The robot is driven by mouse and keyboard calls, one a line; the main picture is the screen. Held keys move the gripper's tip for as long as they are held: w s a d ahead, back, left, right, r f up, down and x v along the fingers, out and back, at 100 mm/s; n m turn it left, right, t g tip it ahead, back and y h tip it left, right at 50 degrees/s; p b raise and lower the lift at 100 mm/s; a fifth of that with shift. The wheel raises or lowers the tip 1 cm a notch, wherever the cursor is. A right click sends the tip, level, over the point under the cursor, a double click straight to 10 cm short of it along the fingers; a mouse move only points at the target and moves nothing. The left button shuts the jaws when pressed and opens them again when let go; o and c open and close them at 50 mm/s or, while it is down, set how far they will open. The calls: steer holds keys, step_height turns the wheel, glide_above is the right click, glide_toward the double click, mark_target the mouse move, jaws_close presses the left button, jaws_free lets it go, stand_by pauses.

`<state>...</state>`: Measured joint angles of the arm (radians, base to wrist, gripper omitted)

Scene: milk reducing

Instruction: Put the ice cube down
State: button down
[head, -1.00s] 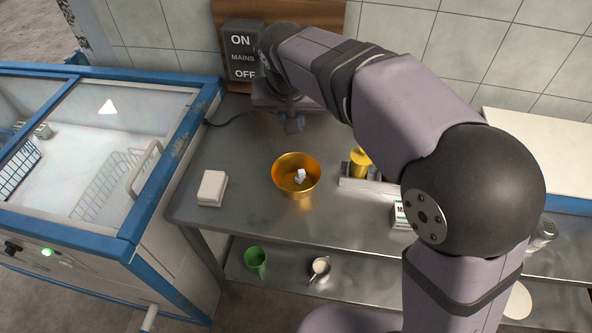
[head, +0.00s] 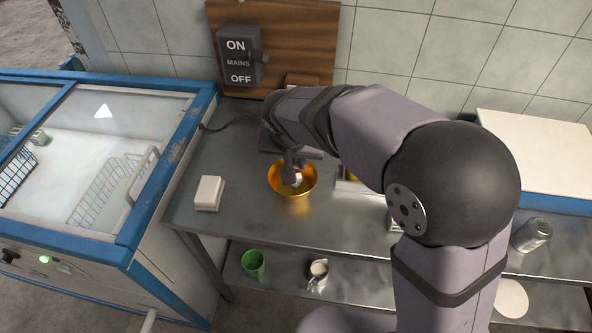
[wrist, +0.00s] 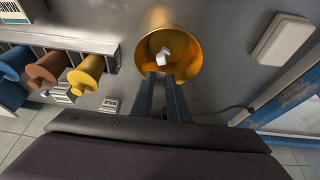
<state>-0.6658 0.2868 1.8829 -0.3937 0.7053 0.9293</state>
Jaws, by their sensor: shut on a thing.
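My gripper (head: 293,170) is over the golden bowl (head: 281,187) on the steel table, with its fingers pointing down into it. In the wrist view, the two dark fingers (wrist: 162,82) reach over the rim of the bowl (wrist: 188,40). A pale ice cube (wrist: 163,54) shows at the fingertips, against the inside of the bowl. My gripper is shut on an ice cube, but the exact contact is small and partly hidden. I cannot tell whether the cube touches the bowl or whether other ice lies under it.
A white box-like block (head: 209,193) lies left of the bowl. Yellow, brown and blue spool-shaped things (wrist: 86,77) stand in a rack beside it. A glass-topped freezer (head: 100,150) is at the left. A green cup (head: 254,263) and a small jug (head: 318,270) stand on the lower shelf.

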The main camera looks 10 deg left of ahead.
steer(key=shift+f, duration=2.35)
steer(key=shift+f, duration=0.2)
steer(key=c, duration=1.7)
jaws_free()
steer(key=shift+r, duration=0.1)
steer(key=shift+r, duration=0.1)
